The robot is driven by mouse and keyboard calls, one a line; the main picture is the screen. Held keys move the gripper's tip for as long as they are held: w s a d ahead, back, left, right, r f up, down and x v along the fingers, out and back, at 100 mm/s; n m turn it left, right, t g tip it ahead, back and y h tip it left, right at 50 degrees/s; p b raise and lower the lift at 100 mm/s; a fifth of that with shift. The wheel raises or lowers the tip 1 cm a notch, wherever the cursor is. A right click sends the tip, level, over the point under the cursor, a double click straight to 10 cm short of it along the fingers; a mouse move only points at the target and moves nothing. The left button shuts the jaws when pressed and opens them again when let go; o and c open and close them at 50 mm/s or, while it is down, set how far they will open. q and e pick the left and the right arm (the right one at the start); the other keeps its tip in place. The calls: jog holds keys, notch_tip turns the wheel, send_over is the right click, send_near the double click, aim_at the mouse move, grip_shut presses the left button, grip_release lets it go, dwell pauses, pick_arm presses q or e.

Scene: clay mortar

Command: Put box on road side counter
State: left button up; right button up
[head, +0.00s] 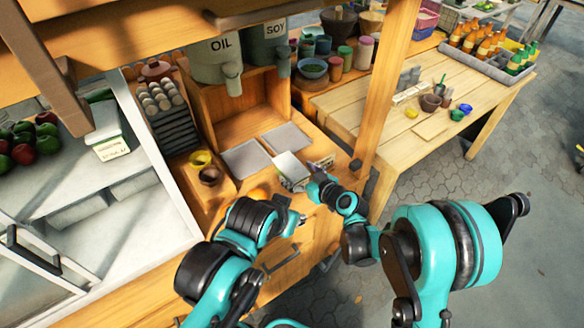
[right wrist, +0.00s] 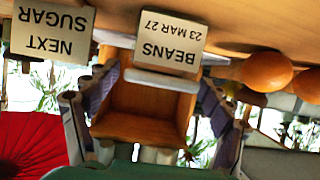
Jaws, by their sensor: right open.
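A small white box-like item (head: 290,167) lies on the wooden counter (head: 262,190), near the grey mats; I cannot tell for sure that it is the task's box. My right gripper (head: 318,183) is just to its right, apart from it as far as I can tell. In the right wrist view the fingers (right wrist: 155,110) are spread wide, with a wooden open-fronted compartment (right wrist: 145,100) and an upside-down white BEANS label (right wrist: 168,42) showing between and beyond them. My left gripper (head: 288,212) is low over the counter's front; its fingertips are unclear.
A slatted wooden table (head: 395,125) with bowls stands at the right, with a bottle crate (head: 490,62) at its far end. A wooden post (head: 388,80) rises between counter and table. OIL (head: 220,60) and SOY (head: 268,45) dispensers stand behind. Paved floor (head: 440,210) is open at right.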

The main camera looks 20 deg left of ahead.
jog(key=p+v, duration=0.1)
jog(key=v, duration=0.7)
jog(key=shift+r, duration=0.1)
jog(key=s+d+r+m+h, duration=0.2)
jog(key=d+r+m+h, duration=0.1)
jog(key=d, duration=0.5)
jog(key=s+d+r+m+h, duration=0.2)
jog(key=s+d+r, duration=0.1)
jog(key=d, duration=0.5)
jog(key=s+d+r+m+h, duration=0.2)
jog(key=d+m+h, duration=0.1)
jog(key=d, duration=0.6)
jog(key=s+d+m+h, duration=0.3)
jog(key=s+d+m, duration=0.1)
jog(key=s+d, duration=0.5)
jog(key=shift+d+h, duration=0.4)
jog(key=shift+d, duration=0.6)
jog(key=shift+s+r, duration=0.1)
